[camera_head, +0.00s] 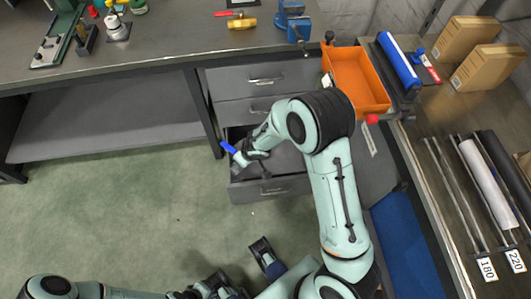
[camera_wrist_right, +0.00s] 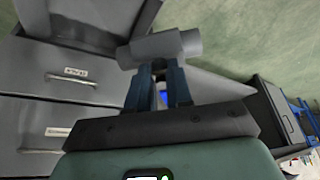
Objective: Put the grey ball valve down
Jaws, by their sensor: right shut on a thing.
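The grey ball valve (camera_head: 238,160) with a blue lever (camera_head: 228,147) is at the tip of my right arm, over the left part of the pulled-out bottom drawer (camera_head: 268,189). In the right wrist view the valve's grey body (camera_wrist_right: 160,47) lies across the fingertips of my right gripper (camera_wrist_right: 159,72), which is shut on it. A bit of blue shows just past the fingers. In the head view my right gripper (camera_head: 249,154) is small and partly covered by its wrist. My left gripper (camera_head: 266,256) is low in the head view, away from the valve; its jaw gap is unclear.
The upper drawers (camera_head: 266,80) are shut under the grey workbench (camera_head: 160,50). An orange bin (camera_head: 357,80), cardboard boxes (camera_head: 468,40) and a rack of rods (camera_head: 470,190) are at the right. The green floor (camera_head: 110,200) is clear at the left.

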